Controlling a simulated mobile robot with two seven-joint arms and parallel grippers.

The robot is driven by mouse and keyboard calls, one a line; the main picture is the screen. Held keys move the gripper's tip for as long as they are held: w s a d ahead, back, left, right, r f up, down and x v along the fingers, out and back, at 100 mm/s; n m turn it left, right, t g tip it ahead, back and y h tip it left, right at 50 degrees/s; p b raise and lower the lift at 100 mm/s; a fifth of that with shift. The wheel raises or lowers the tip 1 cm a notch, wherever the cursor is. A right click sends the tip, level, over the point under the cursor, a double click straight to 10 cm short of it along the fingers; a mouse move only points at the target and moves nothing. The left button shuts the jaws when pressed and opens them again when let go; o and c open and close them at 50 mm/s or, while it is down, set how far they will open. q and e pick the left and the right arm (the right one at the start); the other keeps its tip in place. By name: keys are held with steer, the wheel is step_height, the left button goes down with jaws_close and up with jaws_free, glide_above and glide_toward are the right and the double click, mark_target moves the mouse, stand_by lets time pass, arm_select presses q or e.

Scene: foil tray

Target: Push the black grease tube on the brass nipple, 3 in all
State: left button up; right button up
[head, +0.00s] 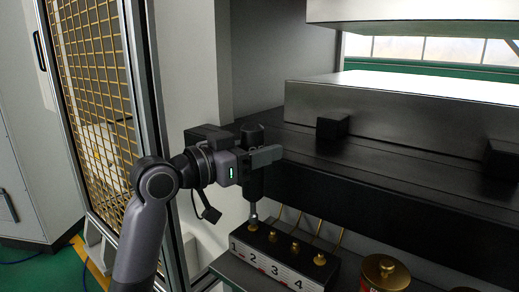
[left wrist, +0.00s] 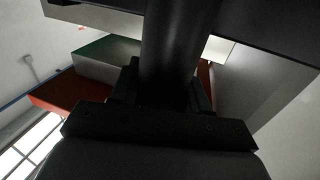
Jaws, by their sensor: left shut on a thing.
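My left gripper (head: 256,158) is shut on the black grease tube (head: 251,184) and holds it upright. The tube's metal nozzle points down at the brass nipple by number 1 on the numbered block (head: 277,273); I cannot tell whether it is pressed on or just touching. Further brass nipples show by number 2 (head: 273,236), number 3 (head: 295,247) and number 4 (head: 319,260). In the left wrist view the dark tube (left wrist: 168,45) stands between the fingers, and its nozzle is hidden. My right gripper is in neither view.
A dark machine bed (head: 400,185) with a pale plate on top stands close behind and right of the tube. Thin brass lines run up behind the block. A can with a brass lid (head: 386,270) is at lower right. A yellow mesh guard (head: 95,70) stands at left.

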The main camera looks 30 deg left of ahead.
mark_target(260, 128)
arm_select(q)
steer(key=shift+f, duration=0.5)
stand_by(0.3)
step_height(260, 128, up, 5)
steer(key=p, duration=0.4)
steer(key=shift+r+p, duration=0.2)
steer(key=shift+p, duration=0.1)
steer(key=shift+f, duration=0.1)
stand_by(0.8)
